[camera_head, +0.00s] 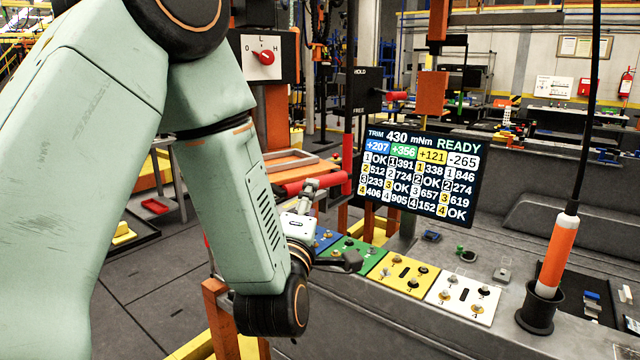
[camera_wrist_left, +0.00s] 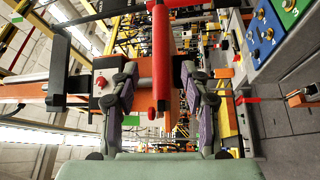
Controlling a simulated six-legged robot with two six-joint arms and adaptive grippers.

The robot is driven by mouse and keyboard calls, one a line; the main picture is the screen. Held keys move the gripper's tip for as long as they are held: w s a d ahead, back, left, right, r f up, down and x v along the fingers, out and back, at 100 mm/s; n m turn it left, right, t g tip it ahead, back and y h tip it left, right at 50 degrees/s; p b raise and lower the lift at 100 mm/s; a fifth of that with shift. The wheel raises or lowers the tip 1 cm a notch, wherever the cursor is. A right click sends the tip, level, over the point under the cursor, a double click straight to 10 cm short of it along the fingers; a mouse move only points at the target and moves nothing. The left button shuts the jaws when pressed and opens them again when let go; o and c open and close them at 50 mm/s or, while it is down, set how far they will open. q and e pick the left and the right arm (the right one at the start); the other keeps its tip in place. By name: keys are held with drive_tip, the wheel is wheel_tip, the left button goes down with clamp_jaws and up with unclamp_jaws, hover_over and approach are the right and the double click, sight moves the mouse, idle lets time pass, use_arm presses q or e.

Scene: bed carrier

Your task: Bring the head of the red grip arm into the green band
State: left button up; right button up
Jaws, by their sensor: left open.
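A red grip arm (camera_head: 318,183) shows in the head view as a short red bar, partly hidden by my left arm. In the left wrist view the red bar (camera_wrist_left: 160,45) lies between the two fingers, with visible gaps on both sides. My left gripper (camera_wrist_left: 160,92) is open around it and not closed on it. I cannot make out a green band beside the red arm. My right gripper is in neither view.
A screen (camera_head: 420,172) reads TRIM 430 mNm and READY. Below it are blue, green (camera_head: 351,252), yellow (camera_head: 402,272) and white (camera_head: 464,298) switch panels. An orange-handled tool (camera_head: 557,250) stands in a black holder at right. A box marked HOLD and FREE (camera_head: 367,91) stands behind.

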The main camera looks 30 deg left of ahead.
use_arm(q)
drive_tip(key=x, duration=0.2)
drive_tip(key=p+x, duration=0.1)
drive_tip(key=x, duration=0.4)
drive_tip(key=shift+s+a+f+p, duration=0.1)
drive_tip(key=shift+a+f+p, duration=0.05)
drive_tip(key=shift+a+p, duration=0.15)
drive_tip(key=shift+w, duration=0.2)
drive_tip(key=shift+w+d+r, duration=0.25)
drive_tip(key=shift+d, duration=0.1)
drive_tip(key=shift+w+a+f, duration=0.1)
drive_tip(key=shift+a+f, duration=0.1)
drive_tip(key=shift+a, duration=0.1)
drive_tip(key=shift+c, duration=0.4)
drive_tip(key=shift+a, duration=0.15)
drive_tip(key=shift+c, duration=0.7)
drive_tip(key=shift+d+r, duration=0.15)
drive_tip(key=shift+d, duration=0.15)
drive_tip(key=c, duration=0.5)
clamp_jaws()
